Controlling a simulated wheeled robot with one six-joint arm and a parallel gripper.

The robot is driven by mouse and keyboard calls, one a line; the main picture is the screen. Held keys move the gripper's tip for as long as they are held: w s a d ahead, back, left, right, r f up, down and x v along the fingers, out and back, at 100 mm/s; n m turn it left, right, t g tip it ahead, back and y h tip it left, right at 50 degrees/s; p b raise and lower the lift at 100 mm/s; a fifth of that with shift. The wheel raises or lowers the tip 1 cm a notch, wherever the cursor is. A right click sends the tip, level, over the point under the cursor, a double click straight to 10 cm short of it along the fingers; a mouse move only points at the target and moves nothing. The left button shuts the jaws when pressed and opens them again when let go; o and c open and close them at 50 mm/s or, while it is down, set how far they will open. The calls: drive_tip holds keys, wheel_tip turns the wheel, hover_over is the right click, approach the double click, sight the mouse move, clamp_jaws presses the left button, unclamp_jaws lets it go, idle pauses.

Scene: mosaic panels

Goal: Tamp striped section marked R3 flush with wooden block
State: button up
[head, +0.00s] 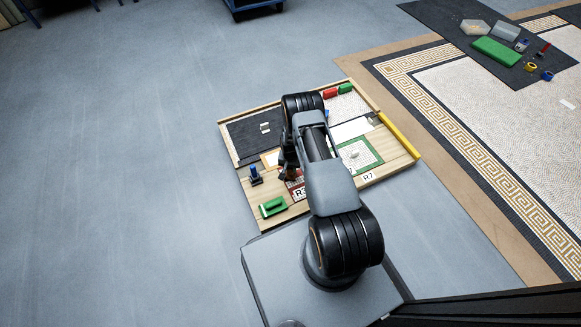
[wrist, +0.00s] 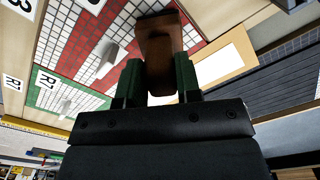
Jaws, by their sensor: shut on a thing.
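The wooden block (wrist: 160,55) is brown and upright between the green-padded fingers of my gripper (wrist: 158,78), which is shut on it. The red-and-white striped section (wrist: 88,45) lies beyond the block in the wrist view, with a pale knob on it. A label partly cut off, ending in 3, shows at the top left corner. In the head view the striped section (head: 298,184) is largely covered by my arm, and its label is only partly readable. The block's end overlaps the section in the wrist view; I cannot tell whether they touch.
A green-bordered section (head: 362,152) marked R7 lies to the right on the wooden board (head: 235,153). A green float (head: 272,206) and a blue-handled tool (head: 254,174) stand at its left front. A yellow bar (head: 398,135) lies along the right edge. Floor at left is clear.

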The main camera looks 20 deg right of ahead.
drive_tip(key=shift+f+b, duration=0.75)
drive_tip(key=shift+b, duration=0.45)
idle(3.5)
drive_tip(key=shift+r, duration=0.15)
drive_tip(key=shift+r+p, duration=2.3)
drive_tip(key=shift+r, duration=1.1)
drive_tip(key=shift+r, duration=0.1)
